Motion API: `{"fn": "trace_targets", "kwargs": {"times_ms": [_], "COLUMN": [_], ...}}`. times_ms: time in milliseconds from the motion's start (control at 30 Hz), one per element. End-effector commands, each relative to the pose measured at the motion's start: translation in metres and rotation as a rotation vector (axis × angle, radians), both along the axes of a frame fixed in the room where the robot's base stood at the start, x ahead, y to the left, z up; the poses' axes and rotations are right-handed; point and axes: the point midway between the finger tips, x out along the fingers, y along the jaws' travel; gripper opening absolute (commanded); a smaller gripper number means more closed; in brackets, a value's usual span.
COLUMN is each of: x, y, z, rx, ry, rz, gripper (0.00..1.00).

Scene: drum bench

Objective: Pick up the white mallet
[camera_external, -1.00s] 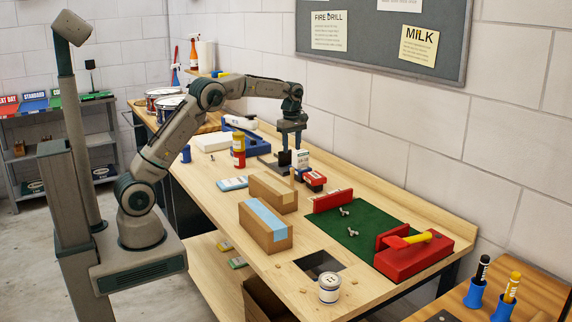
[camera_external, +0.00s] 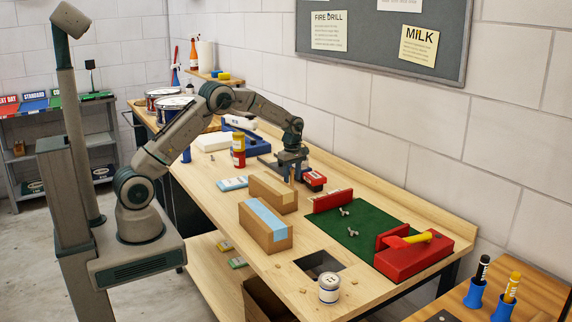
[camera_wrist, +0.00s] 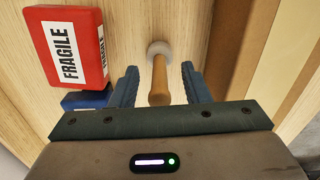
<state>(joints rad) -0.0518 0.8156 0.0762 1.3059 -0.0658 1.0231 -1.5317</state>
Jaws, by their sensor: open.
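A mallet with a round white head (camera_wrist: 160,48) and a tan handle (camera_wrist: 159,82) shows in the wrist view. Its handle lies between the two blue-grey fingers of my gripper (camera_wrist: 158,84), with bare room on each side. The head is just beyond the fingertips. My gripper is open and holds nothing. In the external view my gripper (camera_external: 289,168) is low over the bench, and I cannot make out the mallet there.
A red box marked FRAGILE (camera_wrist: 68,48) lies close to the left finger, with a blue object (camera_wrist: 85,99) beside it. A brown cardboard surface (camera_wrist: 238,40) is at the right. In the external view, cardboard boxes (camera_external: 266,228) and a green mat (camera_external: 362,220) stand nearer on the bench (camera_external: 205,190).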

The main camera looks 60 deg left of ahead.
Motion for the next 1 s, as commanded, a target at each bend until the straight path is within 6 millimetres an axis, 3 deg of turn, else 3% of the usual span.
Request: {"fn": "trace_targets", "kwargs": {"times_ms": [133, 367, 400, 533, 567, 1000], "x": [0.0, 0.0, 0.0, 0.0, 0.0, 0.001], "y": [0.0, 0.0, 0.0, 0.0, 0.0, 0.0], "z": [-0.015, -0.018, -0.018, -0.018, -0.018, -0.011], "rx": [0.0, 0.001, 0.001, 0.001, 0.001, 0.001], "ry": [0.001, -0.001, -0.001, -0.001, -0.001, -0.003], "rz": [0.0, 0.0, 0.0, 0.0, 0.0, 0.0], "gripper": [0.42, 0.42, 0.4, 0.03, 0.0, 0.0]}}
